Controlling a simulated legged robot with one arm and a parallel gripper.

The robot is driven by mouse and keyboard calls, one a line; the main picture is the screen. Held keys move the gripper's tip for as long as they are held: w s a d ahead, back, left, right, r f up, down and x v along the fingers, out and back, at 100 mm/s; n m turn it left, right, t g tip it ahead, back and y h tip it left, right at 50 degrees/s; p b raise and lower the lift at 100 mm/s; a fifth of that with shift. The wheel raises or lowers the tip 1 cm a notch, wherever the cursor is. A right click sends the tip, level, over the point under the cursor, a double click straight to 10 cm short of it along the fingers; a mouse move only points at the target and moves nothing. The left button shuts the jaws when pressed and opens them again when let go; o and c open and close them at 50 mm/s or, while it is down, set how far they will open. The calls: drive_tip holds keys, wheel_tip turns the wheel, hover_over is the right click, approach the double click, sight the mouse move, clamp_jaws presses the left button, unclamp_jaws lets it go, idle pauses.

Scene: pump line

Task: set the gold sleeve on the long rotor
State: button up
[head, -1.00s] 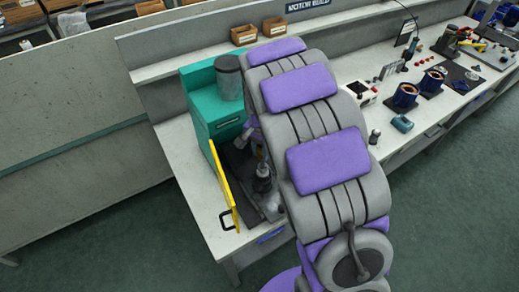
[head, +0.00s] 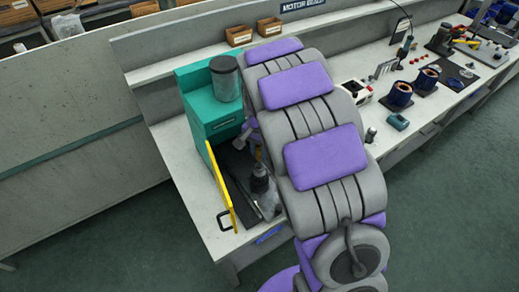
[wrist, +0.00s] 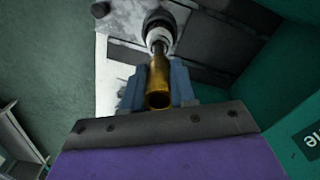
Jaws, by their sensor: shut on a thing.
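In the wrist view my gripper (wrist: 157,92) is shut on the gold sleeve (wrist: 159,76), a short tube with its open end toward the camera. Beyond the sleeve is a dark, round-ended part with a pale ring and a bright shaft, which looks like the long rotor (wrist: 158,25). The shaft lines up with the sleeve's far end; I cannot tell whether it is inside it.
The teal machine (head: 207,105) with a grey cylinder on top stands close behind the work spot. A yellow guard (head: 221,187) with a black handle stands open on the left. On the bench (head: 425,120) at right are blue-and-copper stators (head: 401,94) and small tools.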

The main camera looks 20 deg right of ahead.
sight(260, 159)
drive_tip(key=shift+f, duration=1.25)
drive_tip(key=shift+f, duration=0.7)
drive_tip(key=shift+f, duration=0.15)
drive_tip(key=o, duration=0.9)
drive_tip(key=shift+o, duration=0.3)
drive_tip(key=shift+o, duration=0.8)
drive_tip(key=shift+r+p, duration=1.35)
drive_tip(key=shift+r, duration=1.7)
